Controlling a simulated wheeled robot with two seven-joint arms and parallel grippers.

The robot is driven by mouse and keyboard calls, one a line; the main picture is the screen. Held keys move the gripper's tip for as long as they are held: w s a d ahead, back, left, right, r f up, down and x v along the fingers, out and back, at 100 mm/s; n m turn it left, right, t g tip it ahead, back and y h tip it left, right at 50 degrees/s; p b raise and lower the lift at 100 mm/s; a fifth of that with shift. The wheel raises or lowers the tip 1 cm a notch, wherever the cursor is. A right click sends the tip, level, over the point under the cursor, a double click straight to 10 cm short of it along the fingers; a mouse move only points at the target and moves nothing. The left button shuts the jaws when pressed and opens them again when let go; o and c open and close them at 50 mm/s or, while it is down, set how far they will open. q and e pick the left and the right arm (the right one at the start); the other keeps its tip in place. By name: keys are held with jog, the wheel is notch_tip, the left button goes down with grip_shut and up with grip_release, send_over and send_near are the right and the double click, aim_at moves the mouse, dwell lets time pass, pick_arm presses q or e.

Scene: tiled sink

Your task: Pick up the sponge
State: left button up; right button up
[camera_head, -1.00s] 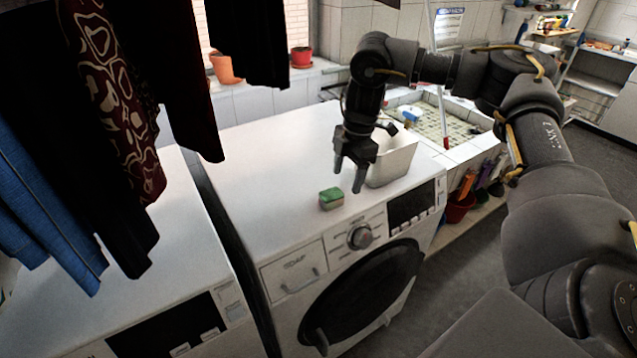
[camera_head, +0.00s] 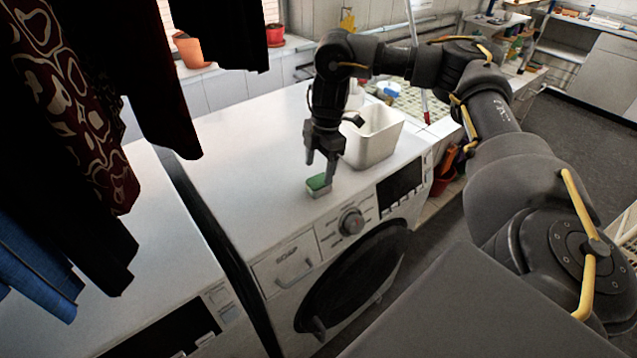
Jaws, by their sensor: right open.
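The sponge (camera_head: 317,187) is a small block with a green top and a paler lower part. It lies on the white top of the washing machine (camera_head: 255,150), near its front edge above the dial. My right gripper (camera_head: 319,172) points down just over the sponge, with its fingers open. One finger overlaps the sponge's right side in the picture; I cannot tell whether it touches. My left gripper is not in view.
A white open container (camera_head: 375,138) stands just right of and behind my right gripper. Dark hanging clothes (camera_head: 75,120) fill the left side. Potted plants (camera_head: 190,50) stand on the ledge behind. The washing machine top left of the sponge is clear.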

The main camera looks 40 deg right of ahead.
aim_at(319, 180)
jog(key=shift+s+f, duration=0.1)
jog(key=shift+s, duration=0.1)
notch_tip(319, 180, down, 5)
jog(key=shift+a+r, duration=0.1)
jog(key=shift+a, duration=0.05)
jog(key=c, duration=1)
jog(key=shift+c, duration=0.2)
